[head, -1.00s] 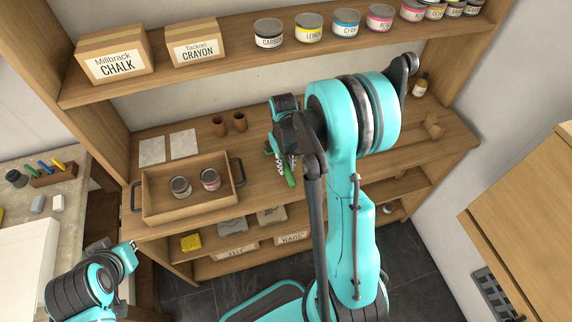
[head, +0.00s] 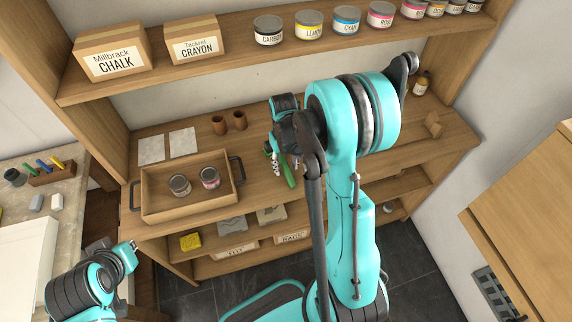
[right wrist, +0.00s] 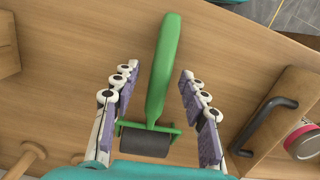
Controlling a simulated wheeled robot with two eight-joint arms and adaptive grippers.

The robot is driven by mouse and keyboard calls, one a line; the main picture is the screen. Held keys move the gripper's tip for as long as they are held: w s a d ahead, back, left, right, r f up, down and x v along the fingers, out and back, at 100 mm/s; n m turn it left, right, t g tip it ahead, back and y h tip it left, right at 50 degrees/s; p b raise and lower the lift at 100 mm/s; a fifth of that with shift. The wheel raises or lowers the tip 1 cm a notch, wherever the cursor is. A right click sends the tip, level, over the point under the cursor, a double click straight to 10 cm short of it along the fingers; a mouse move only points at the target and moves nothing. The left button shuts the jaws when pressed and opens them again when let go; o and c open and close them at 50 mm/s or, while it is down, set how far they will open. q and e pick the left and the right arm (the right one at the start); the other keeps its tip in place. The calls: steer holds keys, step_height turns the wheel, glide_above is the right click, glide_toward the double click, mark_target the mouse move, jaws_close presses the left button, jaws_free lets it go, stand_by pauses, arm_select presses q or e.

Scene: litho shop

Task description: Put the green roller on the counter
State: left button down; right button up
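The green roller lies on the wooden shelf; its green handle (head: 288,172) shows in the head view just below my right gripper (head: 278,160). In the right wrist view, its handle (right wrist: 163,70) and dark cylinder (right wrist: 144,141) lie between the two spread fingers of my right gripper (right wrist: 150,95). There are gaps on both sides, so the gripper is open and not holding it. A stone-topped counter (head: 72,202) stands at the left. My left gripper (head: 108,247) is low at the left, near that counter; its fingers are too unclear to read.
A wooden tray (head: 150,211) with dark handles holds two tins, left of the roller. Two brown cups (head: 228,123) and pale sheets (head: 166,147) lie behind. An upper shelf (head: 230,70) carries boxes and tins. The counter holds a tool block (head: 52,174) and small blocks.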

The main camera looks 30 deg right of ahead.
steer(key=shift+r, duration=0.1)
step_height(320, 180, up, 12)
steer(key=shift+w, duration=0.45)
steer(key=s+a+r+n+t+b, duration=0.1)
steer(key=s+a+r+t+b, duration=0.1)
steer(key=s+a+t, duration=0.5)
steer(key=s+a, duration=0.4)
steer(key=shift+s+r+n+t, duration=0.25)
steer(key=shift+s+n+t, duration=0.05)
steer(key=shift+n, duration=0.1)
stand_by(0.4)
